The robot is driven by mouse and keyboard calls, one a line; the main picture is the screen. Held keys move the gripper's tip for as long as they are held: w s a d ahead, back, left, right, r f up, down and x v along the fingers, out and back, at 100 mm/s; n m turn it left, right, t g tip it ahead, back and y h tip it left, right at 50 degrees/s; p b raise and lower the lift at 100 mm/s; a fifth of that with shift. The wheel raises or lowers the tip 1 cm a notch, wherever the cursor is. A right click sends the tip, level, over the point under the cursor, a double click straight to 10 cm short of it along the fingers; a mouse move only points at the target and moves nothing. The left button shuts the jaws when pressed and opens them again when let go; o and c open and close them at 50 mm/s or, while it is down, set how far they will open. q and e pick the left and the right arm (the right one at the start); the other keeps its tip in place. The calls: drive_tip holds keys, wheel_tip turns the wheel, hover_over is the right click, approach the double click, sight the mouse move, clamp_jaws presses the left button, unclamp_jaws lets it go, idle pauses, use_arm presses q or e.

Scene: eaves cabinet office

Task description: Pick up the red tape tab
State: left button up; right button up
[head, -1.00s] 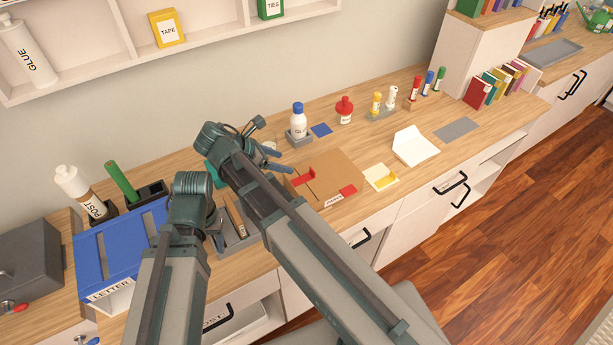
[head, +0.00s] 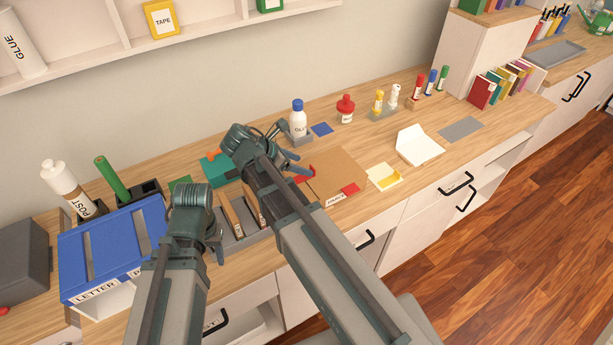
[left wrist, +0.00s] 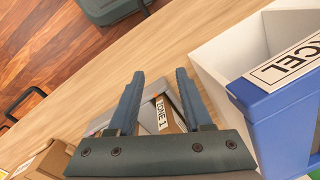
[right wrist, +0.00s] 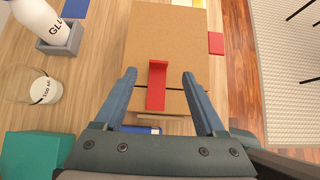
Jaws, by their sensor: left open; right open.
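The red tape tab (right wrist: 156,88) is a narrow red strip with a raised end, lying on a brown cardboard parcel (right wrist: 140,35) in the right wrist view. In the head view the tab (head: 304,174) shows at the parcel's left side, partly behind my right gripper (head: 288,168). My right gripper (right wrist: 158,76) is open, with its fingers on either side of the tab in its wrist view and nothing held. Their height above it is hard to tell. My left gripper (head: 217,248) is open and empty near the grey tray; its fingers (left wrist: 160,73) also show in the left wrist view.
A white glue bottle (head: 298,120) in a holder, a beaker (right wrist: 42,90) and a teal object (right wrist: 30,152) stand near the parcel. A flat red square (right wrist: 216,43) lies at its edge. The blue letter tray (head: 80,275) is at left.

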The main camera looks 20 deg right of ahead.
sight(312, 168)
use_arm(q)
wheel_tip(312, 168, down, 4)
drive_tip(key=b, duration=0.3)
drive_tip(key=shift+r+b, duration=0.1)
drive_tip(key=shift+b, duration=0.2)
use_arm(e)
drive_tip(key=x, duration=0.5)
drive_tip(key=shift+w+f, duration=0.1)
drive_tip(key=shift+f, duration=0.05)
use_arm(q)
drive_tip(key=shift+r, duration=0.1)
use_arm(e)
drive_tip(key=shift+c, duration=0.3)
clamp_jaws()
